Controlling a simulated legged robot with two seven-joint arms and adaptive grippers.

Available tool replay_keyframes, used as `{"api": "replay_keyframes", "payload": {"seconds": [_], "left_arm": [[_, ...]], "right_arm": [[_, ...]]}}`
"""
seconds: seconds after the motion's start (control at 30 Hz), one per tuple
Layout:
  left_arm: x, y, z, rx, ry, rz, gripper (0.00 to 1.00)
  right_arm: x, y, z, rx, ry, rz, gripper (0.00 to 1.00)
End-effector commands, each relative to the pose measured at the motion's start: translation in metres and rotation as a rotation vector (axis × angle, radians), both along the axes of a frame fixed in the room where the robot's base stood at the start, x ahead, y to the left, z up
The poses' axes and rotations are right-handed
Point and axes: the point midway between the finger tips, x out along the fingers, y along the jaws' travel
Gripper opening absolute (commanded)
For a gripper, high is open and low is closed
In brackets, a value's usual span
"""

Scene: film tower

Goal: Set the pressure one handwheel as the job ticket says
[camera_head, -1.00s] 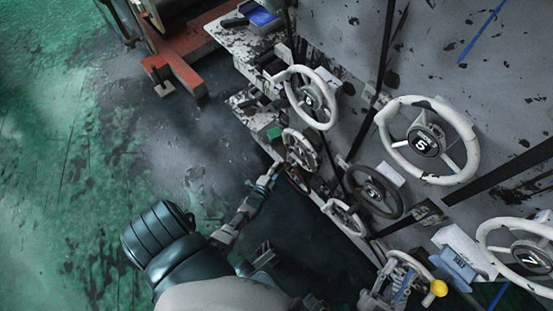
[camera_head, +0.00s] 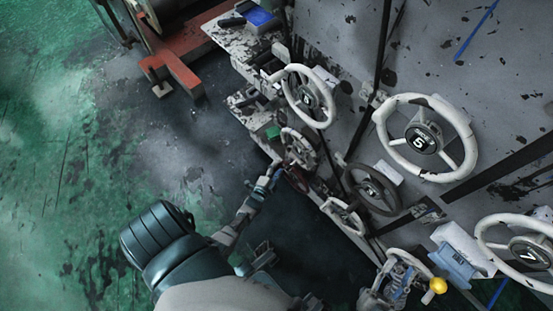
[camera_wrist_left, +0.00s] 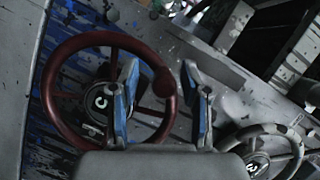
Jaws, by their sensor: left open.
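My left gripper (camera_head: 272,172) reaches up from the bottom of the head view to a dark red handwheel (camera_head: 297,180), partly hidden there. In the left wrist view my gripper (camera_wrist_left: 160,95) has its two blue-padded fingers apart. The red handwheel (camera_wrist_left: 63,112) has a round knob on its rim. One finger overlaps the wheel's hub and the knob shows between the fingers; I cannot tell whether they touch it. The hub marking is not readable. What looks like my right gripper (camera_head: 397,277) is by a pale wheel at the bottom right, its jaws unclear. No job ticket is readable.
White wheels marked 5 (camera_head: 424,138) and 7 (camera_head: 528,256) are on the grey panel, with a white wheel (camera_head: 309,97) and a dark wheel (camera_head: 372,190) nearby. A yellow knob (camera_head: 438,285) sticks out low. The green floor (camera_head: 60,220) at left is clear.

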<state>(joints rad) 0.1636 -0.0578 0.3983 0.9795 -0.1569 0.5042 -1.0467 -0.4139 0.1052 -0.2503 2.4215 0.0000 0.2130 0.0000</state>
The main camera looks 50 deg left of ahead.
Motion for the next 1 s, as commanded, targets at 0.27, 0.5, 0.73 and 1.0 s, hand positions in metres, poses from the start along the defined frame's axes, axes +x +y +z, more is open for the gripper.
{"api": "replay_keyframes", "payload": {"seconds": [0.27,0.5,0.73,1.0], "left_arm": [[-0.025,-0.008,0.004,-0.001,-0.001,0.001,0.46],[-0.075,-0.025,0.013,-0.001,0.002,0.000,0.46],[-0.106,-0.036,0.018,0.000,0.003,-0.001,0.46],[-0.112,-0.038,0.019,0.000,0.002,-0.001,0.46]], "right_arm": [[-0.001,0.000,0.002,0.000,-0.004,0.000,0.40],[-0.001,0.000,0.001,0.000,-0.003,0.000,0.40],[-0.001,0.000,0.001,0.000,-0.002,-0.001,0.40],[-0.001,0.000,0.001,-0.001,-0.001,0.000,0.40]]}}
